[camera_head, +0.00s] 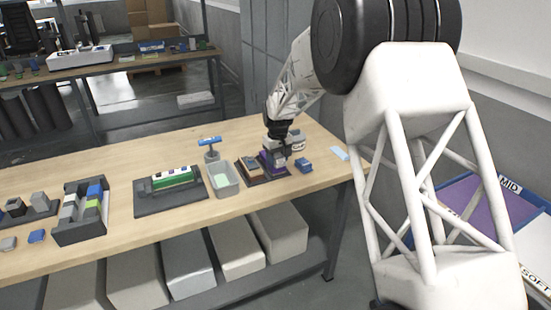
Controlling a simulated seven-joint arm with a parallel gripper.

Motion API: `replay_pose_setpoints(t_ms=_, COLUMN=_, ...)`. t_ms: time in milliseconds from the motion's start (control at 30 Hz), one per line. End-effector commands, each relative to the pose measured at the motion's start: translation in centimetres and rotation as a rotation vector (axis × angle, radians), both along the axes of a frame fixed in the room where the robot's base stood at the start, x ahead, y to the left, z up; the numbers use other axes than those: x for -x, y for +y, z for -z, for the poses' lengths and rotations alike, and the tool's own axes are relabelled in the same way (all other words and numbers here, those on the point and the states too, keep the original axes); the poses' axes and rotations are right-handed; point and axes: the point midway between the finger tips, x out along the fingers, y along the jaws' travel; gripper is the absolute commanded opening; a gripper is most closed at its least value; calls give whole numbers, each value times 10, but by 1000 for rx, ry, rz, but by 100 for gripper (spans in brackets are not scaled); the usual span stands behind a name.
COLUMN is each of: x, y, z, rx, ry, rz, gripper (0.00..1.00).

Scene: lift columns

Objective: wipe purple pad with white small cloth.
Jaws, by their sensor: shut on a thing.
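My gripper (279,148) is at the far right part of the wooden table, low over a dark tray (251,174). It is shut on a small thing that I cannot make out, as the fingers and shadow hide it. A small purple patch (278,169), which may be the purple pad, shows in the tray just below the fingers. I cannot tell whether the held thing touches it. No white small cloth can be clearly made out. A small pale blue flat piece (339,153) lies near the table's right end.
A brownish block (252,164) and a blue block (304,165) sit beside the gripper. A grey bin (222,180), a blue-topped tool (209,143) and a dark tray with a green piece (172,178) stand left. A larger purple surface (490,207) lies at far right.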

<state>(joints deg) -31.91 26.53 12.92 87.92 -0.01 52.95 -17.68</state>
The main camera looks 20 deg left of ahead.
Motion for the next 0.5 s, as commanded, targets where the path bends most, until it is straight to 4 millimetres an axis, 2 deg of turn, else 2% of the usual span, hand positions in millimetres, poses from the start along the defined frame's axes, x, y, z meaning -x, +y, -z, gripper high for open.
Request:
replay_pose_setpoints(t_ms=33, x=-1, y=0, z=-13, rx=-4, ry=-6, rz=0, gripper=30)
replay_pose_setpoints(t_ms=500, x=-1, y=1, z=-55, rx=-4, ry=-6, rz=0, gripper=30)
